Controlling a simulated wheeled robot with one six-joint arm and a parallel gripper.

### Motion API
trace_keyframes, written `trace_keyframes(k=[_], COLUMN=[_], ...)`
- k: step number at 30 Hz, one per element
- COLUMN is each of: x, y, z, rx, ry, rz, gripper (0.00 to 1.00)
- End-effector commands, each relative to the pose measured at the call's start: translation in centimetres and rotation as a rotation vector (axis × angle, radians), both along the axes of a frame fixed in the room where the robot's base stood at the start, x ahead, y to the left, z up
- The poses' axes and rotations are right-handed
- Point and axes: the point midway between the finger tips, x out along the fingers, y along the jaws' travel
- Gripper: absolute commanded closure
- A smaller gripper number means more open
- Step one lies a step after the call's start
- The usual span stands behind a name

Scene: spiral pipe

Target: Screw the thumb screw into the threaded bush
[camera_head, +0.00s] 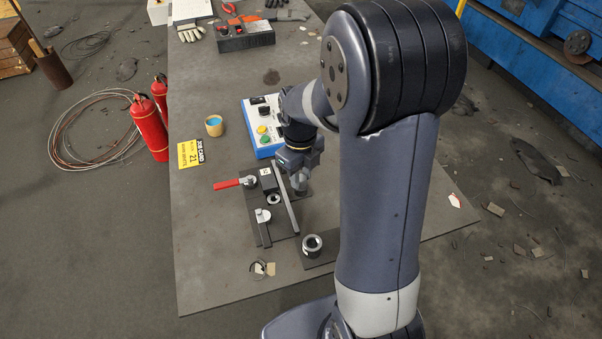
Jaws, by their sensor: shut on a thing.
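My gripper (299,183) points down over the right side of the dark clamping fixture (264,232). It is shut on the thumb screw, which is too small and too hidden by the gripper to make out. A dark ring-shaped part with a bright bore (274,199) sits in the fixture, left of and a little nearer than the gripper. A black round bush-like part with an open bore (312,245) stands upright on a dark plate, nearer to the camera. I cannot tell which of these is the threaded bush, or whether the screw touches anything.
The fixture has a red-handled clamp (234,183) and a long grey bar (286,198). A blue-and-white button box (262,128) stands just behind the gripper. A copper-coloured cup (214,126) and yellow job card (190,153) lie left. The table (205,240) is clear at front left.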

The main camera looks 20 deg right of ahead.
Motion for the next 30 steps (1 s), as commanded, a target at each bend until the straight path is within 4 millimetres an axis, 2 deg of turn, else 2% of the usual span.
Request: trace_keyframes(k=[2, 3, 7, 14, 17, 30], x=[-0.02, -0.01, -0.02, -0.01, 0.0, -0.04], y=[0.06, 0.06, 0.05, 0.03, 0.03, 0.02], z=[-0.06, -0.06, -0.05, -0.02, 0.01, 0.02], rx=[0.001, 0.001, 0.001, 0.0, 0.0, 0.0], ry=[0.0, 0.0, 0.0, 0.0, 0.0, 0.0], rz=[0.001, 0.001, 0.002, 0.009, 0.069, 0.607], gripper=[1.0, 0.72, 0.62, 0.62, 0.62, 0.62])
